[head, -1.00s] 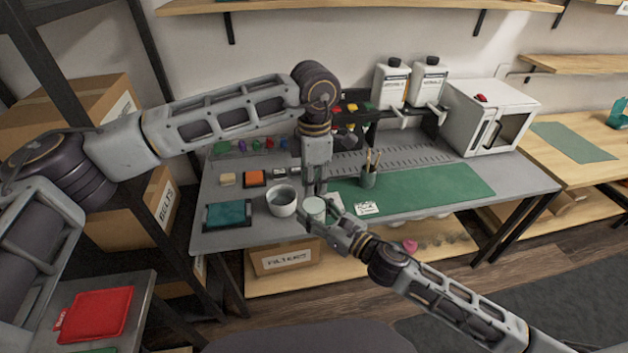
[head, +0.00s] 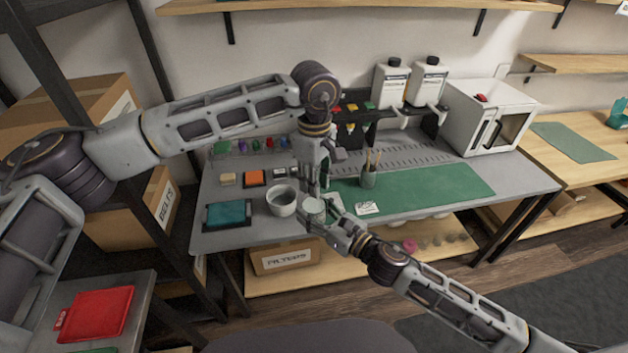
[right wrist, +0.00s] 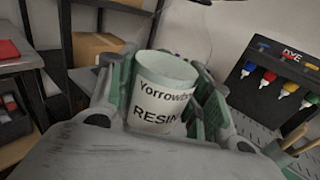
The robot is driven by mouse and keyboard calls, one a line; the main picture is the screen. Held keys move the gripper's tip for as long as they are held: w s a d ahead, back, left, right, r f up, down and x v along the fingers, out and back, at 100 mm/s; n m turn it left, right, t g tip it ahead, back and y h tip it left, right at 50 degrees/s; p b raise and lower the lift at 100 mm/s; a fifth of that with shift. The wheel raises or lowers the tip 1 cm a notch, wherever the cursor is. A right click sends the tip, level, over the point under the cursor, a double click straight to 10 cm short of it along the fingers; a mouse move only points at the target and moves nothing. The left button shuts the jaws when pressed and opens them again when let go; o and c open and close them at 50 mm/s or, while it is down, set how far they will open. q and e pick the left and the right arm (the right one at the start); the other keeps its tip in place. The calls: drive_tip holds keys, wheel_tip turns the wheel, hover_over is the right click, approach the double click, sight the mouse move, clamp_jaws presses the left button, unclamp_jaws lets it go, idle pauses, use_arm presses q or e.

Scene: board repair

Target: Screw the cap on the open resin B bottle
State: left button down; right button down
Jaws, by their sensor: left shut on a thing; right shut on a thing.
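The resin bottle (head: 316,208), a pale wide container, is held upright near the bench's front edge. In the right wrist view the bottle (right wrist: 158,100) shows a label reading "Yorrowb..." and "RESIN"; the rest is cut off. Its pale round top shows no dark cap. My right gripper (head: 326,221) is shut on its sides, with green pads on both sides. My left gripper (head: 318,190) points down just behind and above the bottle. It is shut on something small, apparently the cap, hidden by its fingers. I cannot tell whether that touches the bottle.
A grey bowl (head: 282,203) stands close left of the bottle. Two white bottles (head: 391,82) with dark caps stand on the rack. The mat's right part is clear.

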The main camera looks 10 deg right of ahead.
use_arm(q)
drive_tip(key=m, duration=0.2)
drive_tip(key=shift+m, duration=0.3)
drive_tip(key=c, duration=1.2)
unclamp_jaws()
drive_tip(key=shift+o, duration=0.2)
drive_tip(key=shift+r, duration=0.15)
wheel_tip(320, 180, up, 12)
